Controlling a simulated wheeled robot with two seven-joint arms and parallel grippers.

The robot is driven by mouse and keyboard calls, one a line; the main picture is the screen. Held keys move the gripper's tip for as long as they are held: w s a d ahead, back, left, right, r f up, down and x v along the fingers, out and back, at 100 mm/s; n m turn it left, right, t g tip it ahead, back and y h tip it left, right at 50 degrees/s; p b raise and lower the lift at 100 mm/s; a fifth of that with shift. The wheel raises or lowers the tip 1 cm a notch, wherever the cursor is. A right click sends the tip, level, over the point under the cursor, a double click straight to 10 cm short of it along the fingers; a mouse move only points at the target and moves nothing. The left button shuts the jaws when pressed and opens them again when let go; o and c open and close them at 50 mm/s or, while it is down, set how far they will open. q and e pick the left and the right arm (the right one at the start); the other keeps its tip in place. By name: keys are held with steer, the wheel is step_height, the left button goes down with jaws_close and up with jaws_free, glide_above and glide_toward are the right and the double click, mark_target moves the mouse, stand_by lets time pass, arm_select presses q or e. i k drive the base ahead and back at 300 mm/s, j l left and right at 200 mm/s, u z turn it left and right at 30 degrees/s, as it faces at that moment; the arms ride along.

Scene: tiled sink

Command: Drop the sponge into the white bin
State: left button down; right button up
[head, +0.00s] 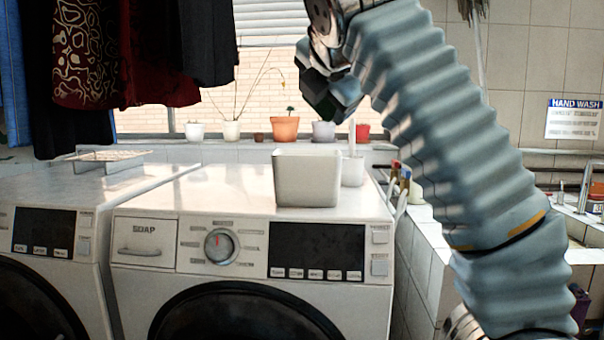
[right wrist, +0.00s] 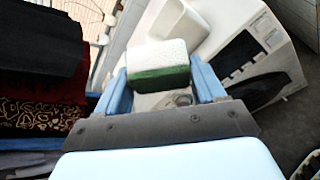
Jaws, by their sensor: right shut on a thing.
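The white bin (head: 307,182) stands upright on top of the right-hand washing machine in the head view. My right gripper (head: 332,92) is raised above and slightly right of the bin, in front of the window. In the right wrist view the sponge (right wrist: 160,64), white on one face and green on the other, sits between the blue fingers, which are shut on it. The white bin (right wrist: 181,28) shows beyond the sponge, partly hidden by it. In the head view the sponge is dark and hard to tell from the fingers. My left gripper is not in view.
Several potted plants, including an orange pot (head: 285,129), line the window sill behind the bin. A white container (head: 352,171) with a handle stands close to the bin's right. Dark clothes (head: 205,45) hang at upper left. A wire rack (head: 108,158) lies on the left machine.

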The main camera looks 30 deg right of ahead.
mark_target(310, 199)
steer(key=i+l, duration=0.25)
steer(key=i, duration=0.15)
steer(key=i+l, duration=0.25)
steer(key=i, duration=0.15)
